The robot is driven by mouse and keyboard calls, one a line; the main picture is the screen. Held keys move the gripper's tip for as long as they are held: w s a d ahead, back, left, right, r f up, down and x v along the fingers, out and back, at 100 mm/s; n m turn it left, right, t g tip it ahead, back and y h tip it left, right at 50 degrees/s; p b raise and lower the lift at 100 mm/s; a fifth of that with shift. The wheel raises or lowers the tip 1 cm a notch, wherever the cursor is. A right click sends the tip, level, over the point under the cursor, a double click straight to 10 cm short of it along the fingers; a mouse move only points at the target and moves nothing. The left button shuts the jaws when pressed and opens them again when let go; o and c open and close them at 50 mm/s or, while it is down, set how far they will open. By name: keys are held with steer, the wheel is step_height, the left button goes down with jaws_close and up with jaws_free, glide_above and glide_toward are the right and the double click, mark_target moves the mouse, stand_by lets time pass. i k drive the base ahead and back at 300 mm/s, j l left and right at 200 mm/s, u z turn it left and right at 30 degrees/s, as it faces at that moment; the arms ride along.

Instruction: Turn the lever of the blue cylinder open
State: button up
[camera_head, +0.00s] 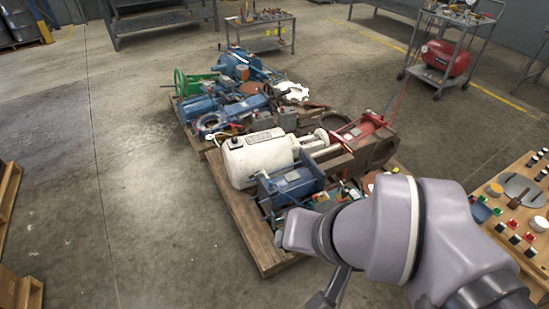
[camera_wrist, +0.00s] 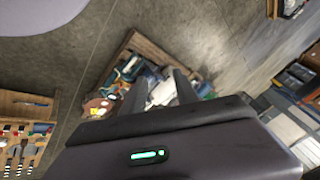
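A blue cylinder (camera_head: 292,184) with dark square end plates lies near the front of the pallet load, beside a white cylinder (camera_head: 258,157). Other blue machine parts (camera_head: 205,108) lie farther back, so I cannot tell for certain which one the task means. I cannot make out a lever on the near blue cylinder; my arm hides part of the area in front of it. In the wrist view my gripper (camera_wrist: 161,82) has its two dark fingers apart with nothing held between them. It points toward the pallet load from a distance, touching nothing.
Wooden pallets (camera_head: 240,220) carry crowded machine parts, including a red one (camera_head: 362,128) and a green wheel (camera_head: 181,83). A wooden table (camera_head: 508,190) with small parts stands at right. A cart (camera_head: 455,72) stands behind.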

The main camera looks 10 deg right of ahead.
mark_target(261, 173)
steer(key=i+j+z, duration=0.15)
steer(key=i+j, duration=0.25)
steer(key=i+j+z, duration=0.15)
steer(key=i+j, duration=0.3)
steer(key=i+j+z, duration=0.15)
steer(key=i+j, duration=0.25)
steer(key=i+j+z, duration=0.15)
steer(key=i+j, duration=0.2)
steer(key=j, duration=0.3)
